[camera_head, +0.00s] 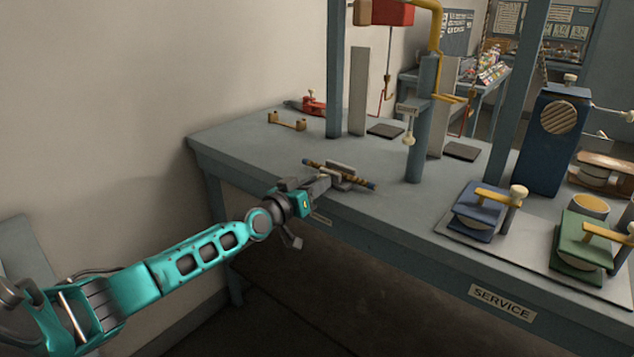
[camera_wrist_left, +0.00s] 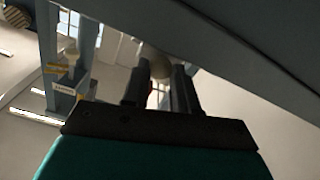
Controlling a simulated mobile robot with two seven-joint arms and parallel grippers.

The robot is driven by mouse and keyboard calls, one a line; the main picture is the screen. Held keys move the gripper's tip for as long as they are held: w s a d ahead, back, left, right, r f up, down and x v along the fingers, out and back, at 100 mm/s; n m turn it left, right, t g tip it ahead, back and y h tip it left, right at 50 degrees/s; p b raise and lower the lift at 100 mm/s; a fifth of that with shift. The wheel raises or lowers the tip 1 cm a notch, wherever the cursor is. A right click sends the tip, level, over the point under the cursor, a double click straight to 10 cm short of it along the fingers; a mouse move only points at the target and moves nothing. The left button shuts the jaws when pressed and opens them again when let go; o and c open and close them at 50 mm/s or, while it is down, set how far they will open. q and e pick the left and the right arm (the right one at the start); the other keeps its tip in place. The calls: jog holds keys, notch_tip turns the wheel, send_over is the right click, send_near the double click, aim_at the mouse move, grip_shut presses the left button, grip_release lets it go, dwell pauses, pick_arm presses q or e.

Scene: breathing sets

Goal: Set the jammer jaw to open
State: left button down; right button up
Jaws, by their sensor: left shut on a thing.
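The jammer (camera_head: 341,169) is a small grey block on the near edge of the bench. A brown striped rope piece (camera_head: 356,181) with a blue end runs through it. My left gripper (camera_head: 322,183) reaches it from the front left and covers part of it. My right gripper is not in view.
The grey bench (camera_head: 245,142) has upright posts behind the jammer. A brass handle (camera_head: 287,121) and a red device (camera_head: 310,105) lie at the back left. Blue (camera_head: 476,218) and green (camera_head: 585,245) lever devices stand on the right. Bench surface left of the jammer is clear.

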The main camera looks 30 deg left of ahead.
pick_arm(q)
jog(key=c, duration=0.9)
grip_release()
jog(key=shift+o, duration=0.2)
jog(key=shift+s, duration=0.15)
jog(key=s+a+p, duration=0.1)
jog(key=s+p, duration=0.2)
jog(key=s, duration=0.9)
jog(key=shift+s, duration=0.3)
jog(key=s+d+f+m+g, duration=0.2)
jog(key=s+d+f+g, duration=0.1)
jog(key=s+d+f, duration=0.6)
jog(key=s+d+f+m+g, duration=0.2)
jog(key=s+d+f+g, duration=0.2)
jog(key=s+d+f, duration=0.4)
jog(key=d+f, duration=0.2)
jog(key=d, duration=0.4)
jog(key=shift+s+d+f+m, duration=0.15)
jog(key=shift+s+f+m, duration=0.05)
jog(key=shift+s+m, duration=0.2)
